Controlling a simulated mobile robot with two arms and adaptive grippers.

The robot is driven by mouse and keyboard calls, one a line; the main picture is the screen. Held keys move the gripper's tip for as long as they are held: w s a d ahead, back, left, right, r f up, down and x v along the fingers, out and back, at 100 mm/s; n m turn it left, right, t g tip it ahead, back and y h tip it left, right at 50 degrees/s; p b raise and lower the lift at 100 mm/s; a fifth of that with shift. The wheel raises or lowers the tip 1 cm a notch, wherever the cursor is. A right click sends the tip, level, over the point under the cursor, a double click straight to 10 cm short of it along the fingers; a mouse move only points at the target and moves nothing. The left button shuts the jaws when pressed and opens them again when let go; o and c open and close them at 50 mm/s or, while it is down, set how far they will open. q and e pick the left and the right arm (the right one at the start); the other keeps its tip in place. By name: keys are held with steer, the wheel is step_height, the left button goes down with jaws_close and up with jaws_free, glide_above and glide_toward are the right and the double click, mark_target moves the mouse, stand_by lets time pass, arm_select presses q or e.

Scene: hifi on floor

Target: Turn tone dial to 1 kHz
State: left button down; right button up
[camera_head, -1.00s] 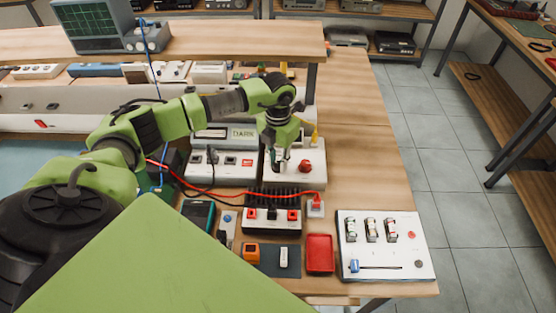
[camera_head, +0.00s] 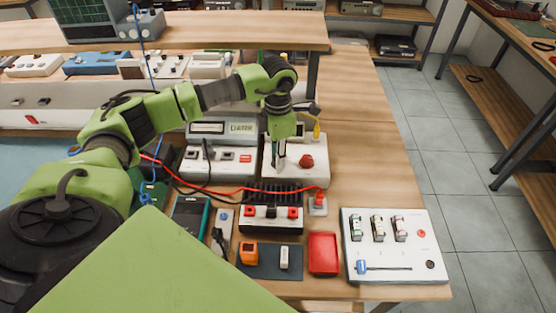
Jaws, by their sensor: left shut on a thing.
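A white box (camera_head: 312,172) with a red knob (camera_head: 306,161) on its top stands on the bench, right of a box with a small lettered display (camera_head: 242,128). My left gripper (camera_head: 280,165) reaches down over the left part of the white box, beside the red knob. Its fingers are shut on a small part there, which looks like the tone dial; the fingers hide most of it. The dial's pointer and markings are too small or hidden to read. My right gripper is not in view.
A black finned block (camera_head: 273,196) with a red lead stands in front. A red tray (camera_head: 323,253) and a white switch panel (camera_head: 394,245) with a blue slider lie at the front right. A raised shelf (camera_head: 200,38) runs behind. The bench right of the white box is clear.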

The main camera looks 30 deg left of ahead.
arm_select(q)
steer(key=shift+m+b, duration=0.55)
steer(key=shift+m, duration=0.35)
steer(key=shift+r, duration=0.1)
steer(key=shift+w, duration=0.1)
steer(key=c, duration=1.8)
jaws_free()
step_height(320, 180, up, 12)
